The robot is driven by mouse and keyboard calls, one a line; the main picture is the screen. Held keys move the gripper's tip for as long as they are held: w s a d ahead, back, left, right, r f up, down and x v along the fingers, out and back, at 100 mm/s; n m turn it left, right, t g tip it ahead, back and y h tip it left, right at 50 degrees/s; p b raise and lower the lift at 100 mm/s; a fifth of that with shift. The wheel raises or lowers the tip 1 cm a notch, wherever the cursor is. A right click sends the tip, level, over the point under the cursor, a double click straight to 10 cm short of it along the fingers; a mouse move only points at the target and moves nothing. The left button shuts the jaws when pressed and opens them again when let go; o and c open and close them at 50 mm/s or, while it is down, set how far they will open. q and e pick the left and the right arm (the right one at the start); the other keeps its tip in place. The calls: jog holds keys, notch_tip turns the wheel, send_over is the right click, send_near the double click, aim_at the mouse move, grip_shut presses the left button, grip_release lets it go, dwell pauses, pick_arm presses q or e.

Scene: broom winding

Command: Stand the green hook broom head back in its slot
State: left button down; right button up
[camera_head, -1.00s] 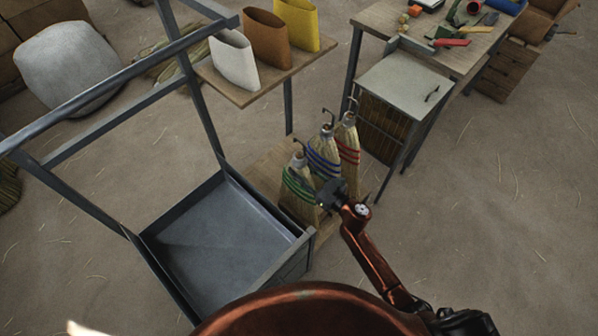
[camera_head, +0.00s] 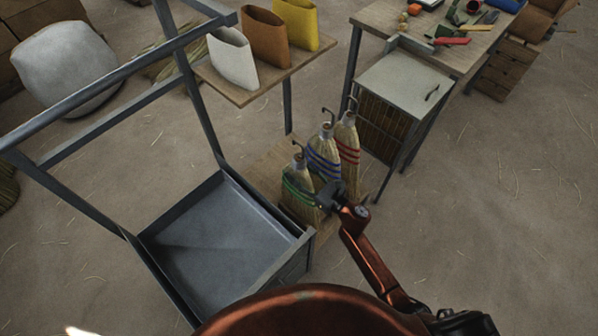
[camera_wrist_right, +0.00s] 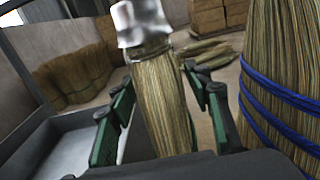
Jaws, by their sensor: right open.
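The green hook broom head (camera_head: 297,190) stands about upright at the left of a row of three, with green bands and a hook on top. Behind it stand the blue-banded broom head (camera_head: 323,155) and the red-banded one (camera_head: 347,143). My right gripper (camera_head: 328,192) is at the right side of the green broom head, low on its bristles. In the right wrist view the open fingers (camera_wrist_right: 160,110) lie on either side of a broom head (camera_wrist_right: 158,85) with a silver cap; contact is unclear. The slot is hidden. My left gripper is not in view.
A grey metal bin with a frame (camera_head: 215,235) stands close to the left of the broom heads. A shelf (camera_head: 245,95) with white, brown and yellow pouches is above and behind. A grey-topped cabinet (camera_head: 400,85) is at right.

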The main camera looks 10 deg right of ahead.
jog(key=shift+r, duration=0.2)
jog(key=v, duration=1.2)
jog(key=shift+p, duration=0.45)
jog(key=shift+f, duration=0.15)
